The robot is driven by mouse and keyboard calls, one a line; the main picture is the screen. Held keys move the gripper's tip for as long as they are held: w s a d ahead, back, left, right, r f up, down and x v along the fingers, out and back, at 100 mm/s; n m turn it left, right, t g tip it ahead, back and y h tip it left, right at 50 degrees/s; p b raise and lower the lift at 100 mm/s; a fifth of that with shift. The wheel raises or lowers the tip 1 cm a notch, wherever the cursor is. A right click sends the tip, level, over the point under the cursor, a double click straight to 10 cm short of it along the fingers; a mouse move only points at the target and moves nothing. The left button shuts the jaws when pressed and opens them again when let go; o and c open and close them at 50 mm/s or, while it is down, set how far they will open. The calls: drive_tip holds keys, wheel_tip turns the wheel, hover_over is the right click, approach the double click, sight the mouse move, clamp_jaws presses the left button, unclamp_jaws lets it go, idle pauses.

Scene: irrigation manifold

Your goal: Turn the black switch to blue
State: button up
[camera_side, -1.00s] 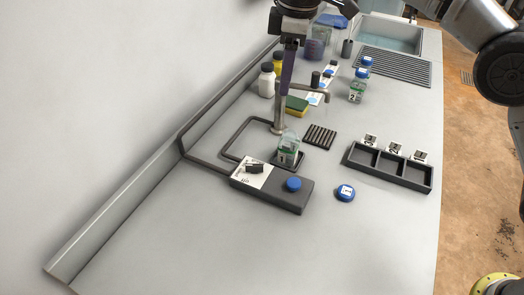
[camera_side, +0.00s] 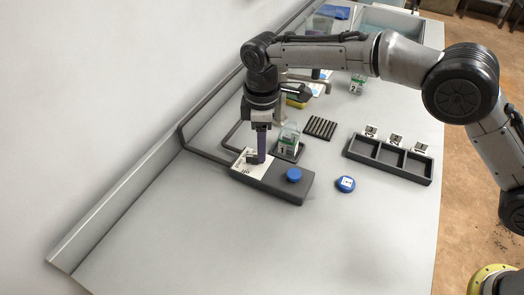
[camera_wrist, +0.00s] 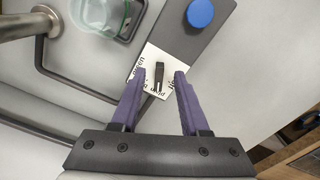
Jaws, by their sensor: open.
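The black switch (camera_wrist: 159,75) stands on a white labelled plate (camera_wrist: 151,62) on a dark grey control box (camera_side: 285,185). In the wrist view the switch lies between the tips of my gripper (camera_wrist: 159,74), with a gap on each side. The gripper is open, with purple fingers. In the side view my gripper (camera_side: 260,160) is down at the white plate (camera_side: 246,169) and mostly covers the switch. The plate's printed words are partly hidden by the fingers, and I cannot read a blue mark. A blue round button (camera_side: 294,174) sits at the box's other end.
A clear container labelled 1 (camera_side: 288,142) stands just behind the box. A dark pipe loop (camera_side: 205,152) runs at the left. A blue-lidded disc (camera_side: 345,184) and a three-slot tray (camera_side: 389,161) lie to the right. The front counter is clear.

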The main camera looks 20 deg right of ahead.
sight(255, 160)
drive_tip(key=shift+f, duration=1.5)
clamp_jaws()
